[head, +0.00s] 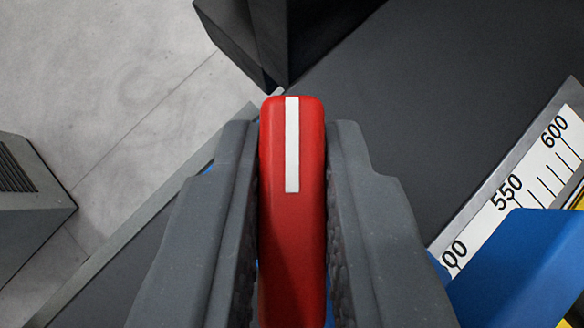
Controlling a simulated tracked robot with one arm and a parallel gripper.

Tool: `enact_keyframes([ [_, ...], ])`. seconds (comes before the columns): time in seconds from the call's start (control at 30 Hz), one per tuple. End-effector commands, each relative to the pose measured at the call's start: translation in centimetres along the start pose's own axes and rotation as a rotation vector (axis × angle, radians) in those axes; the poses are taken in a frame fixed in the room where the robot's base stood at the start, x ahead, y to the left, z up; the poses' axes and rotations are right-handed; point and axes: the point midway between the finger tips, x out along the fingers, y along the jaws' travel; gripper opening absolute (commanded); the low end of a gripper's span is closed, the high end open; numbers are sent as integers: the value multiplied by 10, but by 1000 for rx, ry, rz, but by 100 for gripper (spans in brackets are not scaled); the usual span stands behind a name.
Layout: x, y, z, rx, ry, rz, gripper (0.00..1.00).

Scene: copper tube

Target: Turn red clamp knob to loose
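The red clamp knob (309,215) is in the middle of the head view, a long red bar with rounded corners and a white stripe along its upper part. The stripe points straight up in the picture. My gripper (292,150) has one dark grey finger on each side of the knob. Both fingers lie close along its sides, and their ridged inner pads face it. The knob fills the space between them. The lower end of the knob runs out of the picture, and its mount is hidden.
A ruler (530,185) marked 550 and 600 runs diagonally at the right. A blue block (520,270) stands at the lower right. A black block (285,35) is just beyond the knob. A grey box (25,205) stands at the left on pale floor. The dark surface (430,100) is clear.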

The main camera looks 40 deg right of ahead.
Motion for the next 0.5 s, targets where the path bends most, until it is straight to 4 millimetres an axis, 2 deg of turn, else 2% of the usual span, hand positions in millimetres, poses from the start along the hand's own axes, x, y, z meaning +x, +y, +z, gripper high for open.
enact_keyframes([
  [0.5,3,1,2,-24,2,-26,0],
])
